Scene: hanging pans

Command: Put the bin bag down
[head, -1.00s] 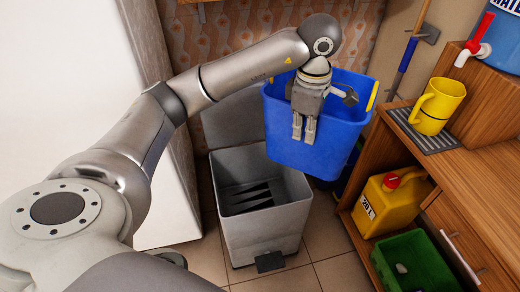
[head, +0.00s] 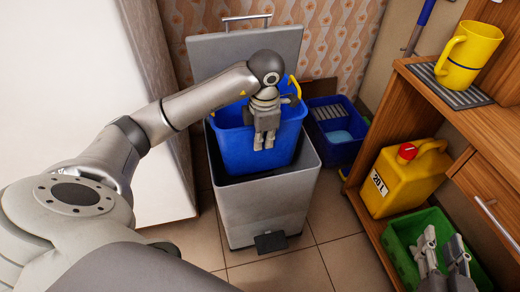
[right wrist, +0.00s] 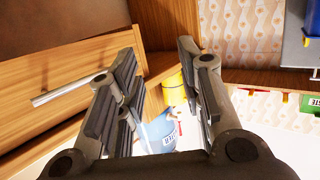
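The blue rigid bin liner (head: 236,148), which I take to be the task's bin bag, has yellow handles and sits upright and slightly tilted inside the grey pedal bin (head: 262,205). Its lower part is hidden by the bin's front wall, so I cannot tell whether it rests on the bottom. My left gripper (head: 264,143) is clamped over its near rim, with fingers down the outside; the inner side is hidden. My right gripper (head: 445,255) is open and empty at lower right, over the green crate. Its spread fingers also show in the right wrist view (right wrist: 162,85).
The bin's lid (head: 250,48) stands open at the back. Another blue container (head: 338,150) is on the floor to the right. A wooden shelf (head: 405,85) holds a yellow jug (head: 468,50), a yellow canister (head: 400,185) and a green crate (head: 392,225). A white panel (head: 70,70) bounds the left.

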